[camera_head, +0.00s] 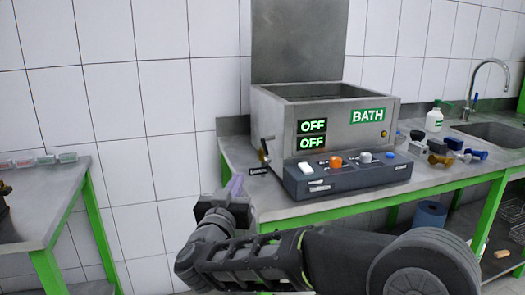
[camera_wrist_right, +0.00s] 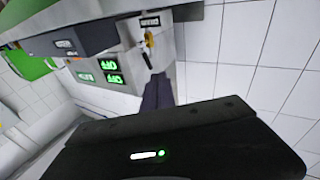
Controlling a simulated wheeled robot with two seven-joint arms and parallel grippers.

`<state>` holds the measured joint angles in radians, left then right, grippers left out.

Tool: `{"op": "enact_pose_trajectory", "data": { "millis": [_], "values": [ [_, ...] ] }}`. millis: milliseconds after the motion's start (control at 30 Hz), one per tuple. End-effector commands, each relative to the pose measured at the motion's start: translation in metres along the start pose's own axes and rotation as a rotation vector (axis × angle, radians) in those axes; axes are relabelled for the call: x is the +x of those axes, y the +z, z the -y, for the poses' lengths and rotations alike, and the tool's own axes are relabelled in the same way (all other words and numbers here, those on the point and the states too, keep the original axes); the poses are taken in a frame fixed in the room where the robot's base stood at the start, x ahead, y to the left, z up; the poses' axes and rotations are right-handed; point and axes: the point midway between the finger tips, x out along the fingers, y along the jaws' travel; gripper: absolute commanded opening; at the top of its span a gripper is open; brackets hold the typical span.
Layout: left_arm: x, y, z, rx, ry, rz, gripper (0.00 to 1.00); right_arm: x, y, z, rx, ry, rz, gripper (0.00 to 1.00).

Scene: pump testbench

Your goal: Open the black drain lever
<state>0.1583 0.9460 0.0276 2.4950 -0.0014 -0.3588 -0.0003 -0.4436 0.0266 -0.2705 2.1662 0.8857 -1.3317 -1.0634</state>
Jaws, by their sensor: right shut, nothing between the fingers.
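The black drain lever (camera_head: 264,155) is on the left side of the steel bath (camera_head: 345,125), by a small black label (camera_head: 258,171). My left gripper is not in view.
A dark control box (camera_head: 345,177) with knobs stands in front of the bath, on a green-framed bench (camera_head: 440,180). Fittings (camera_head: 440,160), a bottle (camera_head: 434,117) and a sink (camera_head: 495,131) are to the right. Another bench (camera_head: 45,205) is at left, with a gap between.

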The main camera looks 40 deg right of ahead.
Motion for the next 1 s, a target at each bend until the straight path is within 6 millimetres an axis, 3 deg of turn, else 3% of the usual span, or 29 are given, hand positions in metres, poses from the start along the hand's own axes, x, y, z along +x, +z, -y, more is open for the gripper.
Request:
{"op": "enact_pose_trajectory", "data": {
  "millis": [200,667,1000],
  "values": [
    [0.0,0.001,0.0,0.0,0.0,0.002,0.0,-0.001,-0.003,-0.02,-0.131,0.085,-0.006,0.0],
    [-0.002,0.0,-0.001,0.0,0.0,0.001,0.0,0.0,-0.004,-0.02,-0.158,0.084,-0.007,0.0],
    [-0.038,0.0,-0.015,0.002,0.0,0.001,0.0,0.017,-0.012,-0.021,-0.164,0.087,-0.008,0.0]
  ]
}}
